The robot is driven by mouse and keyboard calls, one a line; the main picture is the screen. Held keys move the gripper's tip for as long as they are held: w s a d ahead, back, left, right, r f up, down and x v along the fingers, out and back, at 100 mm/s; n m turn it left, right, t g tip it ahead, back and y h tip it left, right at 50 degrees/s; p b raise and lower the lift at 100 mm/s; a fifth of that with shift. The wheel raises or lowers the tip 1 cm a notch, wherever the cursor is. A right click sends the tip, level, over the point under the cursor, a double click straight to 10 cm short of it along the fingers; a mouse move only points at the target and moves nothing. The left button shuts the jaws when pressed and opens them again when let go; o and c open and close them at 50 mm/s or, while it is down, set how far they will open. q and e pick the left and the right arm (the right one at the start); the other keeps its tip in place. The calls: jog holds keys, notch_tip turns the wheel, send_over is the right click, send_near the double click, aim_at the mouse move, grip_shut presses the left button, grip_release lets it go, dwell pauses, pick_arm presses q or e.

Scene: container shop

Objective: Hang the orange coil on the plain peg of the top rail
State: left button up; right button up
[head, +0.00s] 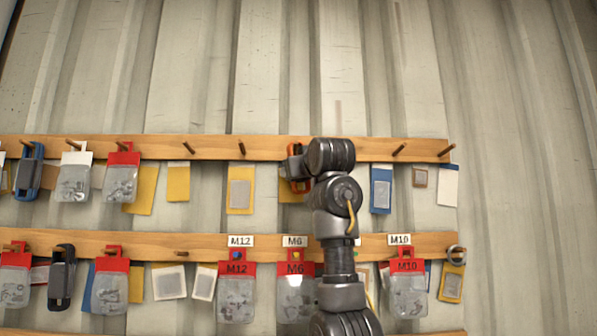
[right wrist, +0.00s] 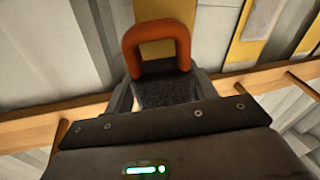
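The orange coil (right wrist: 128,50) is an orange loop with a dark grey, rough-textured lower part, seen in the right wrist view. My right gripper (right wrist: 160,92) is shut on that dark part, and the loop stands out beyond the fingers. In the head view the orange coil (head: 307,185) is mostly hidden by my right gripper (head: 293,168), just in front of the top rail (head: 215,147). Bare pegs on this rail include one at left (head: 188,147), one nearer the middle (head: 242,148) and one at right (head: 399,149). Whether a peg is behind my gripper is hidden. My left gripper is not in view.
The lower rail (head: 212,240) carries a black coil (head: 61,275), more packets (head: 408,292) and labels. Cards hang behind both rails. The wall above is clear.

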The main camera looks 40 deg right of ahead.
jog(key=shift+o, duration=1.2)
jog(key=shift+a, duration=0.15)
jog(key=shift+s, duration=0.1)
jog(key=shift+s+f+b, duration=0.2)
jog(key=shift+s+b, duration=0.1)
jog(key=shift+b, duration=0.2)
jog(key=b+v, duration=0.6)
jog(key=v, duration=0.4)
jog(key=shift+r, duration=0.2)
